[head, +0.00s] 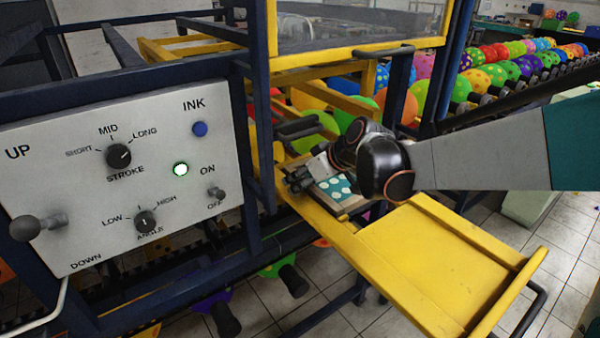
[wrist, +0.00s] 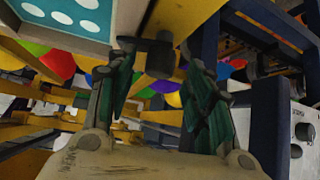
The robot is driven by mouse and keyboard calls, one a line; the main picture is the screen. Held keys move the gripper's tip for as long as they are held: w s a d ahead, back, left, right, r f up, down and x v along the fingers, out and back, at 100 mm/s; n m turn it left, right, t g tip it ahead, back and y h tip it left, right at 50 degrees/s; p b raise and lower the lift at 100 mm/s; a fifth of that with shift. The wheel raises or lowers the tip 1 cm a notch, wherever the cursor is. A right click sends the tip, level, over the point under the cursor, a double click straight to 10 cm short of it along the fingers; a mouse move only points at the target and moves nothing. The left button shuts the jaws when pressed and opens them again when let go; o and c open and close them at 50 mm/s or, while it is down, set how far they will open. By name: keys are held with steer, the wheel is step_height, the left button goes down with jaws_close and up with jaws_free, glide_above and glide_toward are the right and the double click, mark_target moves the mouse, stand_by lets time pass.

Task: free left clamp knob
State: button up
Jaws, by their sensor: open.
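A dark clamp knob (wrist: 160,58) shows in the wrist view, below a yellow bar and beside the teal plate with white dots (wrist: 68,14). My gripper (wrist: 157,49) is open, with one finger on either side of the knob in the picture. I cannot tell whether either finger touches it. In the head view my gripper (head: 298,180) is at the yellow frame, just left of the dotted plate (head: 336,188). There the knob is not clearly distinguishable from my dark fingers.
A control panel (head: 120,180) with dials and a lit green lamp stands at the left. Dark blue posts (head: 262,120) rise close to my gripper. A yellow shelf (head: 440,265) extends at the front right. Rows of colourful balloons (head: 500,72) lie behind.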

steer(key=shift+w+a+f, duration=0.3)
steer(key=shift+w+f, duration=0.05)
steer(key=shift+f, duration=0.05)
steer(key=c, duration=1.1)
steer(key=shift+o, duration=0.2)
